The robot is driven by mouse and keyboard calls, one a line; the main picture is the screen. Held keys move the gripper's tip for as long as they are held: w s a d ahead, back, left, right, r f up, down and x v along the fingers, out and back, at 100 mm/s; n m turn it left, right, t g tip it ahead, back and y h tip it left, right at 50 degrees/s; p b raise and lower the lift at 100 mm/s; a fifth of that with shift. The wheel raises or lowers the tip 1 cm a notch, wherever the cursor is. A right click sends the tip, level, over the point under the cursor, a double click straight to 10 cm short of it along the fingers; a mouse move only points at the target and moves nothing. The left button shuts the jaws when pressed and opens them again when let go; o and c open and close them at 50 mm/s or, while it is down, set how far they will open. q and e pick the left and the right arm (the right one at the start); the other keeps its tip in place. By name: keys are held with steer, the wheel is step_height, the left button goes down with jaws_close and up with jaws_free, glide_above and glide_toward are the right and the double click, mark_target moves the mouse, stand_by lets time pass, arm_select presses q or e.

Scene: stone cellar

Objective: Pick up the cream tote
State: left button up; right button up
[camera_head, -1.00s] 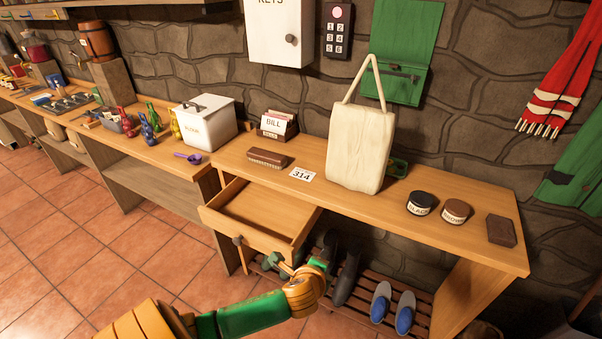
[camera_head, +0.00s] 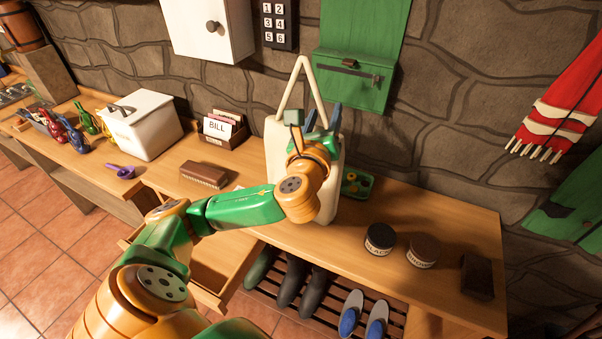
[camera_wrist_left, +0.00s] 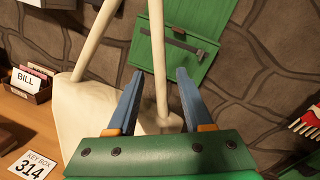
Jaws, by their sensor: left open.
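The cream tote (camera_head: 327,206) stands upright on the wooden counter, its handle loop rising above it. My left arm hides much of its front in the head view. My left gripper (camera_head: 314,118) is raised at the upper part of the tote, in front of the handle. In the left wrist view the open gripper (camera_wrist_left: 160,82) has one strand of the handle between its blue fingers, with gaps to the sides. The tote body (camera_wrist_left: 75,115) shows below and left of the fingers. My right gripper is not in view.
A bill box (camera_head: 222,130) and a brown brush (camera_head: 203,174) stand left, shoe polish tins (camera_head: 380,239) right. An open drawer (camera_head: 222,258) juts out below the counter.

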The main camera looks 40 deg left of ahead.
arm_select(q)
steer(key=x, duration=0.3)
steer(key=shift+d+f, duration=0.2)
steer(key=shift+s+r, duration=0.1)
steer(key=shift+c, duration=0.3)
steer(key=shift+s, duration=0.15)
steer(key=c, duration=0.3)
jaws_close()
